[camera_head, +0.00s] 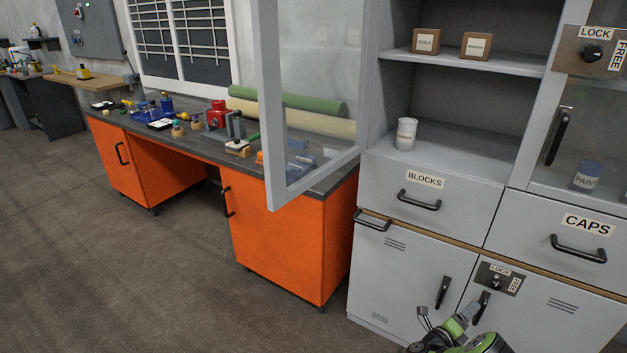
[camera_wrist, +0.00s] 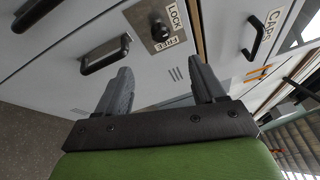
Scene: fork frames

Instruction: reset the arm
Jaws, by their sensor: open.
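My gripper (camera_head: 447,322) shows at the bottom of the head view, in front of the lower cabinet doors (camera_head: 398,278). In the wrist view my gripper (camera_wrist: 163,88) has its two dark fingers spread apart, with nothing between them. Beyond the fingers are the grey cabinet front, a black door handle (camera_wrist: 105,54) and a lock knob (camera_wrist: 160,32) on a plate marked LOCK and FREE. Part of my green arm is cut off by the bottom edge of the head view.
A glass door (camera_head: 310,95) stands open above the orange workbench (camera_head: 290,250), which holds tools and rolls. Drawers marked BLOCKS (camera_head: 425,192) and CAPS (camera_head: 575,240) look shut. A white cup (camera_head: 406,134) stands on the cabinet's lower shelf. The floor at left is clear.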

